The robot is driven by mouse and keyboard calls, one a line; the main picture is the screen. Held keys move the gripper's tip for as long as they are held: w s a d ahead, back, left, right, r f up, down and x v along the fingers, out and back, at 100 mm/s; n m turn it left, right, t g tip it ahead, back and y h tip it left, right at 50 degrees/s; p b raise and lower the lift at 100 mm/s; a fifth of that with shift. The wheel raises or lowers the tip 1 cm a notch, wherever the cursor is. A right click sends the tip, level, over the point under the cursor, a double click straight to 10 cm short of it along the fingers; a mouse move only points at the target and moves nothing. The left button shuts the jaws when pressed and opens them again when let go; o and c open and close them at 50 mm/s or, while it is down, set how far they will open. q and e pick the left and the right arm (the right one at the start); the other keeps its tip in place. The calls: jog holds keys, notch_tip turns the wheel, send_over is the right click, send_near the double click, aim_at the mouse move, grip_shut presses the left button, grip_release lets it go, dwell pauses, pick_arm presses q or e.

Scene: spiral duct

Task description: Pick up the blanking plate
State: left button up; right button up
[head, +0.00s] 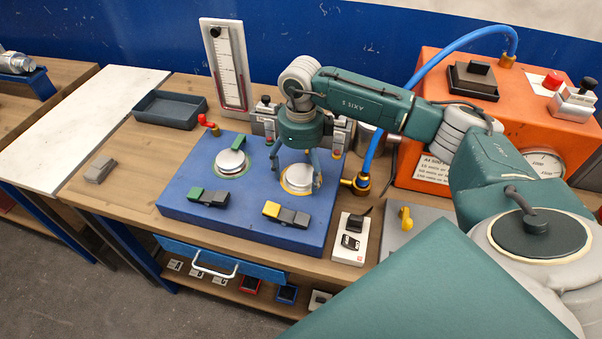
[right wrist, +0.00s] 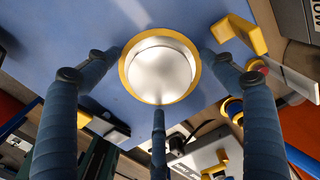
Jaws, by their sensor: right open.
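Two round silver discs sit on the blue fixture plate (head: 190,203). One disc (head: 231,162) is in a green-marked ring at the left; the other disc (head: 299,176) is in a yellow ring at the right. I cannot tell for sure which piece is the blanking plate. My right gripper (head: 301,172) is over the yellow-ringed disc, pointing down. In the right wrist view its three fingers are spread wide around that disc (right wrist: 160,72), with nothing held. Whether the fingers touch the fixture is unclear. My left gripper is not in view.
Green (head: 208,198) and yellow (head: 286,214) toggle clamps stand in front of the discs. A manometer board (head: 226,70) and an orange box (head: 440,110) with a blue hose (head: 373,145) stand behind. A dark tray (head: 168,110) is left; bare wood surrounds a grey block (head: 100,169).

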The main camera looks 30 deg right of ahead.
jog(key=shift+c, duration=0.2)
jog(key=c, duration=1.3)
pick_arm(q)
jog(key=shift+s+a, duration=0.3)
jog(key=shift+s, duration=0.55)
pick_arm(e)
jog(key=shift+r, duration=0.1)
jog(key=shift+c, duration=0.4)
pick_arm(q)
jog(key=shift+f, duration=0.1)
